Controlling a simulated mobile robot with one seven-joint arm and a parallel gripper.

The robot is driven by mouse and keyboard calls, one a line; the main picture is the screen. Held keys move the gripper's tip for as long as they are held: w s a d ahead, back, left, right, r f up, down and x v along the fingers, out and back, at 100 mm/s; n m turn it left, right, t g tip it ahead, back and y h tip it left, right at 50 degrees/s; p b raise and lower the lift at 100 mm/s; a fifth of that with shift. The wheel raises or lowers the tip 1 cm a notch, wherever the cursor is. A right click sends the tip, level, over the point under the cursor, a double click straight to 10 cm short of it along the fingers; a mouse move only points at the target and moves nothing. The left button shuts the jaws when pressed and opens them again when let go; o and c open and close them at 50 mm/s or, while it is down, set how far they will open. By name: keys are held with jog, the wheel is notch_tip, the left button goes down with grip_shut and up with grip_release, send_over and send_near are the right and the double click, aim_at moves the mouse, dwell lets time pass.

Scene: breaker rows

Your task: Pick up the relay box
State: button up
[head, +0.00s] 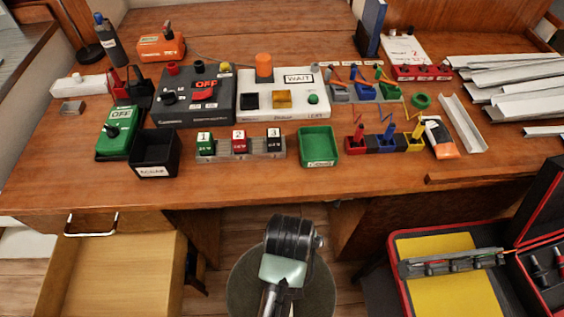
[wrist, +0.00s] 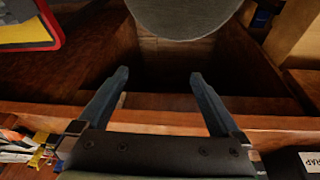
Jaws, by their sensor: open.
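No thing in view carries a label I can read as "relay box", so I cannot tell for sure which it is. In the head view, boxes on the wooden table include an orange box (head: 161,47) at the back left, a dark grey box (head: 197,97) marked OFF, a white box (head: 284,92) marked WAIT and a green box (head: 119,132) marked OFF at the left. My gripper (wrist: 160,80) is open in the wrist view, with nothing between its two blue-grey fingers. It points down past the table's front edge. My arm shows at the bottom centre of the head view.
A black tray (head: 155,154) and a green tray (head: 318,147) stand near the front edge, with numbered blocks (head: 240,146) between them. Metal channels (head: 520,80) lie at the right. An open drawer (head: 120,272) is below left; an open red-edged case (head: 440,295) is below right.

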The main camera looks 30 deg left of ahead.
jog(key=s+f+g+b, duration=0.1)
jog(key=s+f, duration=0.2)
jog(key=f, duration=0.2)
jog(key=s+f+g+b, duration=0.1)
jog(key=s+f, duration=0.2)
jog(key=f, duration=0.2)
jog(key=s+d+f+g+h+b, duration=0.1)
jog(key=s+f, duration=0.2)
jog(key=f, duration=0.2)
jog(key=shift+f+n, duration=0.15)
jog(key=shift+n, duration=0.25)
jog(key=shift+d+f+b, duration=0.2)
jog(key=shift+f+b, duration=0.4)
jog(key=shift+f, duration=0.85)
jog(key=shift+d+f+b, duration=0.15)
jog(key=shift+f+b, duration=0.4)
jog(key=shift+f, duration=0.9)
jog(key=shift+c, duration=0.3)
jog(key=c, duration=1.4)
jog(key=shift+c, duration=0.4)
jog(key=shift+r, duration=0.1)
